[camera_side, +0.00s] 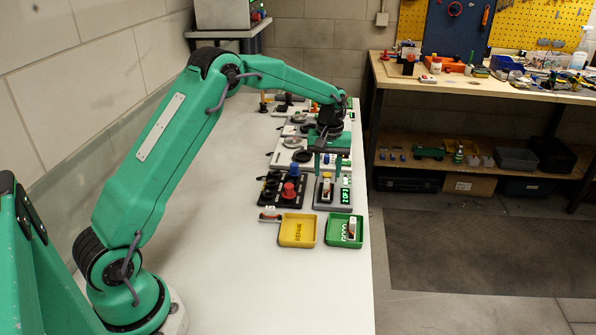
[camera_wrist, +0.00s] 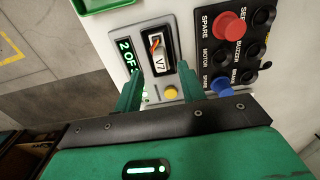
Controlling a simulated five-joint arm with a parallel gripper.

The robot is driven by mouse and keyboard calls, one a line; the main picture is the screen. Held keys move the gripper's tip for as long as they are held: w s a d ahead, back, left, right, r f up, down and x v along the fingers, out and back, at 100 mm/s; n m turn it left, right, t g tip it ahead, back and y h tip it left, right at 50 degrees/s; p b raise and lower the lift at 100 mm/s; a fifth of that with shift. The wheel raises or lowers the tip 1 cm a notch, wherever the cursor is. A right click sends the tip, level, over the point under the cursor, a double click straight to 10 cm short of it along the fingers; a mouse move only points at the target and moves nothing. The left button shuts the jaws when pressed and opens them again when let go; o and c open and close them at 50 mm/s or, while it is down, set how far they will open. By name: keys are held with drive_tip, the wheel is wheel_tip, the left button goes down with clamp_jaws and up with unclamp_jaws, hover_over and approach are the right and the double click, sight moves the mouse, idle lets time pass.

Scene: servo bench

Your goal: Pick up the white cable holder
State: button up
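A small white piece labelled V7 with an orange cable (camera_wrist: 160,62) sits upright in the black slot of a grey test station (camera_wrist: 172,93). It is the white cable-bearing piece nearest my gripper; I cannot tell for sure that it is the cable holder. In the side view, this white piece (camera_side: 326,188) stands in the station (camera_side: 321,204) below my fingers. My gripper (camera_side: 327,174) points down over it, fingers apart and empty. In the wrist view, the gripper (camera_wrist: 159,67) shows its two green fingers on either side of the piece, with gaps.
A black panel with a red knob (camera_side: 289,190) stands left of the station. In front are a yellow REPAIR tray (camera_side: 286,243) and a green GOOD tray (camera_side: 332,242) holding a white piece (camera_side: 351,229). More devices line the bench behind. The white bench (camera_side: 230,260) is clear at left.

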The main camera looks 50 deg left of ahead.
sight(327, 181)
drive_tip(key=shift+f, duration=2.55)
drive_tip(key=shift+c, duration=0.2)
clamp_jaws()
